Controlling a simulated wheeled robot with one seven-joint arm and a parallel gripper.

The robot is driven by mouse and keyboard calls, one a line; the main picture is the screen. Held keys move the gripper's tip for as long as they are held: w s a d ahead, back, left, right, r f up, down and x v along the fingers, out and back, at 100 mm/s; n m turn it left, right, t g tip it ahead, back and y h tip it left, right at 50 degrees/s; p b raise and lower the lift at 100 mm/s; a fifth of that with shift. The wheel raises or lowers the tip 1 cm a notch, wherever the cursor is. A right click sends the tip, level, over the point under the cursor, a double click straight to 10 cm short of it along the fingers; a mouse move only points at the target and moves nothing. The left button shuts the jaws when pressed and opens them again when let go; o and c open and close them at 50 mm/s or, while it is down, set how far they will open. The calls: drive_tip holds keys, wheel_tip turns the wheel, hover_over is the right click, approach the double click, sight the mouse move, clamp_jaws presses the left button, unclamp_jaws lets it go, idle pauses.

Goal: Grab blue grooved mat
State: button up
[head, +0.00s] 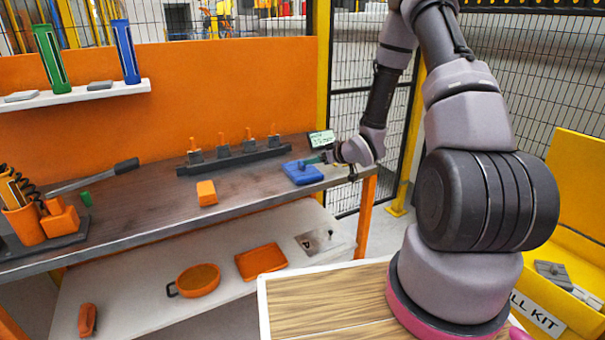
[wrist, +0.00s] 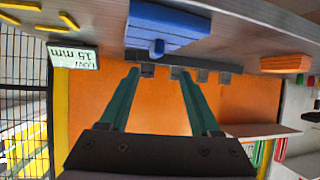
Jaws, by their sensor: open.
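The blue grooved mat (head: 303,175) lies near the right end of the grey bench top in the head view. It is a flat blue block, and its grooves and a small blue knob show in the wrist view (wrist: 168,27). My gripper (head: 314,160) is at the mat's right side, close over its edge. In the wrist view the two green fingers (wrist: 157,74) are apart with nothing between them, and the mat is just beyond their tips. I cannot tell whether a finger touches it.
A dark rack (head: 235,157) with several orange-topped pegs stands behind the mat. A small display (head: 321,139) stands at the bench's back right. An orange block (head: 207,193) lies left of the mat. The bench top between them is clear.

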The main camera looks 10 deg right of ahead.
sight(302, 168)
drive_tip(key=x, duration=0.7)
drive_tip(key=shift+w+d+f, duration=0.25)
drive_tip(key=shift+f, duration=0.05)
clamp_jaws()
